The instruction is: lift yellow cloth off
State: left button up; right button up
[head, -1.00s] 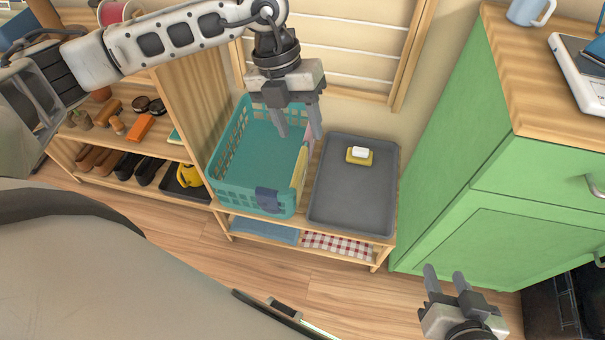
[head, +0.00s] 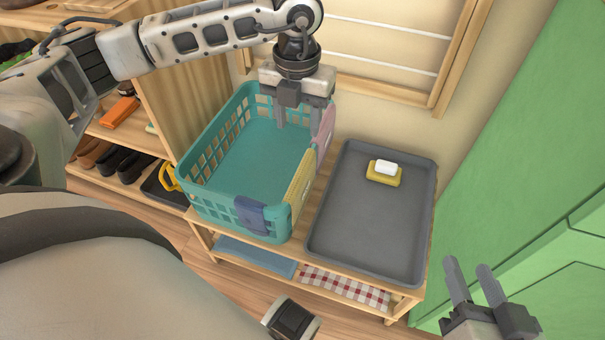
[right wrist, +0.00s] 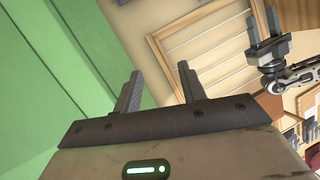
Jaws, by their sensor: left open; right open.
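The yellow cloth (head: 301,183) hangs over the right rim of the teal basket (head: 203,205), towards its near end. A pink cloth (head: 323,133) hangs over the same rim, further back. A blue cloth (head: 250,216) hangs over the near rim. My left gripper (head: 294,127) is open and points down at the basket's far right corner, beside the pink cloth and behind the yellow one. I cannot tell whether it touches the pink cloth. My right gripper (head: 467,266) is open and empty, low at the right; its fingers also show in the right wrist view (right wrist: 158,72).
A grey tray (head: 365,235) with a white soap bar on a yellow sponge (head: 384,174) stands right of the basket. The low wooden bench (head: 272,259) holds a checked cloth (head: 345,287) below. A shoe shelf (head: 125,137) stands left, a green cabinet (head: 520,170) right.

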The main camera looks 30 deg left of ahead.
aim_at(300, 173)
pick_arm(q)
notch_tip(300, 173, down, 10)
jog(key=b, duration=0.3)
jog(key=shift+f, duration=0.2)
jog(key=shift+f+b, duration=0.3)
jog(key=shift+f, duration=0.3)
jog(key=shift+d+f, duration=0.15)
jog(key=shift+f, duration=0.35)
jog(key=f+b, duration=0.2)
jog(key=shift+s+d+f, duration=0.15)
jog(key=shift+s+f, duration=0.05)
jog(key=shift+f, duration=0.1)
jog(key=shift+f+b, duration=0.3)
jog(key=shift+f, duration=0.55)
grip_shut()
pick_arm(e)
jog(key=shift+w+a+r+m+t+y, duration=0.15)
jog(key=shift+a+r+m+t+y, duration=0.25)
jog(key=shift+r+t+y, duration=0.15)
jog(key=shift+w+a+r+m+t+y, duration=0.15)
jog(key=shift+a+r+m+t+y, duration=0.25)
jog(key=shift+y, duration=0.25)
